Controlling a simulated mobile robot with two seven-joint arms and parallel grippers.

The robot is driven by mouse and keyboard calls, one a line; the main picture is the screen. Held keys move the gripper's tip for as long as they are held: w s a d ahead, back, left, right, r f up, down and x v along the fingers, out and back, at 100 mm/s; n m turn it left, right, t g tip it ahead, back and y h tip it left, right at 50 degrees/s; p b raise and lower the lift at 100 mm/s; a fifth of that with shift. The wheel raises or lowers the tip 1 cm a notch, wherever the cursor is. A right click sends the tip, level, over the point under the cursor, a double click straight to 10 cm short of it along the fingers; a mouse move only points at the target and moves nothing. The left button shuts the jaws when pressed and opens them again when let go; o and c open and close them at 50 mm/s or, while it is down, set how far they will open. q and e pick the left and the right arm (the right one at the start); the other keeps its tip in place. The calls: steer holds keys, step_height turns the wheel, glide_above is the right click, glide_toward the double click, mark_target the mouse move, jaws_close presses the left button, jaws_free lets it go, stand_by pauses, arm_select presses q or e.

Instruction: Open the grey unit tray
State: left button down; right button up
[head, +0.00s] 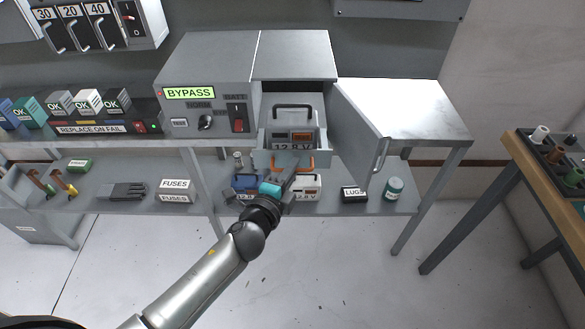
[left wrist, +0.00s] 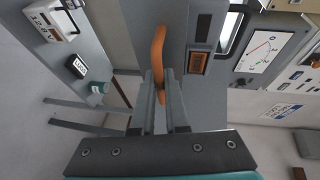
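The grey unit (head: 210,75) stands on the bench with its right-hand door (head: 360,115) swung open. Its tray (head: 262,150) sticks out of the front opening. A grey battery block (head: 310,110) with a black handle and a "12.8 V" label sits in the tray. The tray's orange handle (head: 307,163) also shows in the left wrist view (left wrist: 157,50). My left gripper (head: 293,172) is at this handle, with its fingers (left wrist: 160,95) closed on either side of it. My right gripper is not in view.
On the lower shelf are another battery (head: 307,188), a lugs box (head: 354,194), a teal jar (head: 393,188) and fuse boxes (head: 175,190). A wooden-topped table (head: 545,175) stands at the right. The floor in front is clear.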

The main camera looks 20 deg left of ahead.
arm_select(q)
steer(key=c, duration=1.2)
jaws_free()
steer(key=shift+s, duration=0.1)
steer(key=v, duration=1.5)
steer(key=s+a+f+n+g+y, duration=0.1)
steer(key=s+f+n+g, duration=0.25)
steer(key=f, duration=0.95)
steer(key=s+a+f+n+g+y, duration=0.1)
steer(key=s+f+n+g, duration=0.25)
steer(key=f, duration=0.95)
steer(key=s+a+f+n+g, duration=0.1)
steer(key=s+f+n+g, duration=0.3)
steer(key=s+f, duration=0.4)
steer(key=s+f+n+g, duration=0.3)
steer(key=s+f+n, duration=0.2)
steer(key=s, duration=0.8)
step_height(320, 180, down, 3)
steer(key=shift+s+a+r+g, duration=0.1)
steer(key=shift+s+a+g, duration=0.3)
